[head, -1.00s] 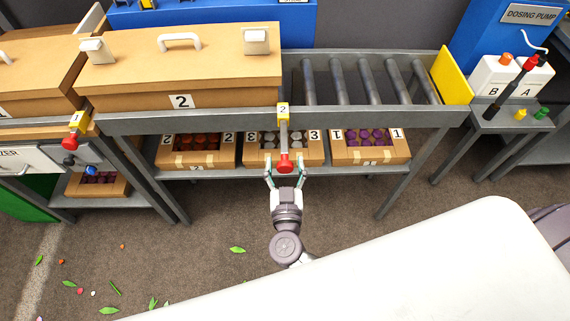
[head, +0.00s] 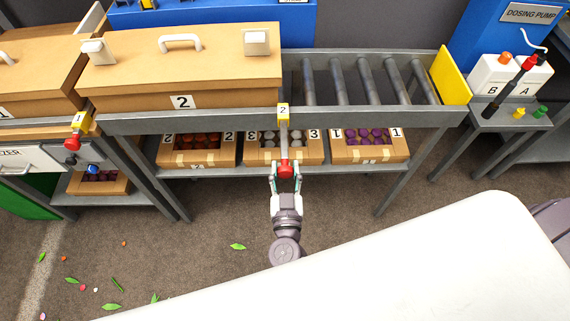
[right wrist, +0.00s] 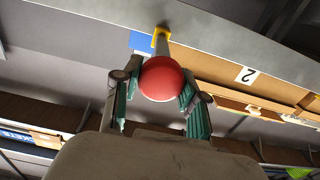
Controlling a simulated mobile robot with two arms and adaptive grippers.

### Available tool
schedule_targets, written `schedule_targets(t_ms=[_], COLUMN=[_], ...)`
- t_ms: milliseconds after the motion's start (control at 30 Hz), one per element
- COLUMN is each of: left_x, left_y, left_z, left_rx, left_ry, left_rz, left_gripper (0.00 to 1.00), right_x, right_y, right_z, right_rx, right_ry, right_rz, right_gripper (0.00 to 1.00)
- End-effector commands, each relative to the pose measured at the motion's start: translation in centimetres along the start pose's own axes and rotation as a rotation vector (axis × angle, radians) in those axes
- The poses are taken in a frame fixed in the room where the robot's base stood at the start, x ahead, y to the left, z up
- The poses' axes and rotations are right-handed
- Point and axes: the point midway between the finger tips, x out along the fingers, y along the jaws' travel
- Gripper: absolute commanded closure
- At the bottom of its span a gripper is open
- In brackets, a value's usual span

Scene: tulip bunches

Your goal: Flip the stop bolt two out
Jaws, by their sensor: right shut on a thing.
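Stop bolt two is a grey bar (head: 284,140) under a yellow block (head: 283,113) marked 2 on the conveyor's front rail. Its red ball knob (head: 286,170) is at the lower end, and the bar hangs out in front of the rail. My right gripper (head: 285,182) is shut on the red knob from below. In the right wrist view the red knob (right wrist: 162,78) sits between the two green-padded fingers, with the yellow block (right wrist: 161,36) behind it. My left gripper is not in view.
A large box (head: 183,68) marked 2 stands on the conveyor left of the bolt. Bare rollers (head: 340,80) lie to the right, ending at a yellow plate (head: 451,75). Flower boxes (head: 197,150) sit on the shelf below. Stop bolt one (head: 72,142) is at left.

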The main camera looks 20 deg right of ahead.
Motion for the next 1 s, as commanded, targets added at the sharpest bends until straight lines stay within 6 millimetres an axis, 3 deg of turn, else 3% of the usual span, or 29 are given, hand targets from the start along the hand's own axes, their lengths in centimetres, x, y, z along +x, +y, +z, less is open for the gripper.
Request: schedule_targets(t_ms=[100,133,267,667,767,1000], left_x=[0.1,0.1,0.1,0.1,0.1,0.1], left_y=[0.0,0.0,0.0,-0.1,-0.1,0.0], left_z=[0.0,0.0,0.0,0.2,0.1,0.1], left_rx=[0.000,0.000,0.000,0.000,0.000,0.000], left_ry=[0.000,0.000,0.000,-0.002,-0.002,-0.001], left_rz=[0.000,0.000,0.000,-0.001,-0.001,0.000], left_gripper=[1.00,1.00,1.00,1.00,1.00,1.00], right_x=[-0.2,-0.2,-0.2,-0.6,-1.9,-7.1], right_y=[-0.1,-0.1,-0.1,-0.1,0.0,0.0], right_z=[0.3,0.3,0.3,0.3,0.3,0.3], right_rx=[0.000,0.000,0.000,0.000,0.000,-0.001], right_ry=[-0.006,-0.006,-0.006,-0.005,-0.007,-0.009], right_rz=[-0.003,-0.003,-0.003,-0.002,-0.002,-0.002], right_gripper=[1.00,0.56,0.35,0.33,0.33,0.33])
